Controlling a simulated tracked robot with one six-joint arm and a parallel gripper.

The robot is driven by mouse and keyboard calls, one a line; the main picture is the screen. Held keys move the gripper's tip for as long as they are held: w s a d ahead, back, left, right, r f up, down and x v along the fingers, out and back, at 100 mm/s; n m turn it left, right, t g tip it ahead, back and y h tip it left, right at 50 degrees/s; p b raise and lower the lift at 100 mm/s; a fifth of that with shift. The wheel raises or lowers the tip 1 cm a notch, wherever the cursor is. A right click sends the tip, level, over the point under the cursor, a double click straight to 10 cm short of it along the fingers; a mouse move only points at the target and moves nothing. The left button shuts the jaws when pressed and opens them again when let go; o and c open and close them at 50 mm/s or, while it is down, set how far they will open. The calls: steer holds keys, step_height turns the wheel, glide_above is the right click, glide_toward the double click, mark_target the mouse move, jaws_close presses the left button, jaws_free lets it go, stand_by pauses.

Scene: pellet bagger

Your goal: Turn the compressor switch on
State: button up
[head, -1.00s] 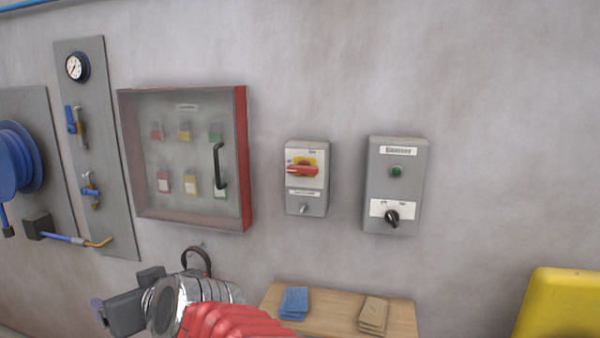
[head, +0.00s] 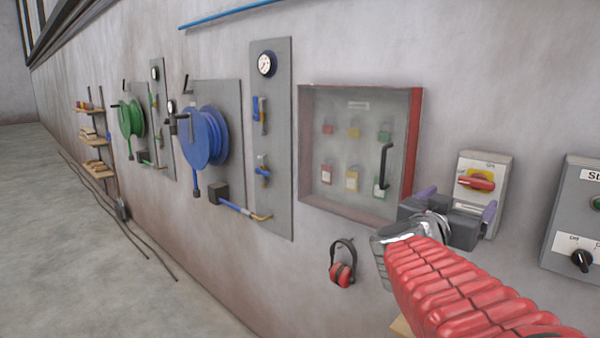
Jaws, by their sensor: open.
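My gripper (head: 456,205) is open and empty in the head view, with its two purple-tipped fingers apart. It overlaps the lower left of a grey wall box with a red rotary handle (head: 478,182) on a yellow plate. The handle lies roughly sideways, and "ON" is printed above its right. I cannot tell whether the fingers touch the box. Its lower label is covered by the gripper. A second grey box (head: 570,215) is cut off by the right edge. It has a black knob (head: 582,261) by an "OFF" mark. I cannot read which one is the compressor switch.
A clear-fronted cabinet with red sides (head: 415,140) holds several padlocks just left of the gripper. Red ear defenders (head: 342,272) hang below it. A gauge panel (head: 275,210) and a blue hose reel (head: 205,135) are further left.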

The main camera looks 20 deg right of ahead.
mark_target(476, 183)
steer(key=x, duration=1.3)
steer(key=shift+w+d, duration=0.2)
steer(key=shift+d, duration=0.15)
steer(key=shift+c, duration=0.3)
steer(key=c, duration=0.9)
steer(key=shift+a, duration=0.2)
steer(key=shift+c, duration=0.5)
steer(key=shift+d, duration=0.1)
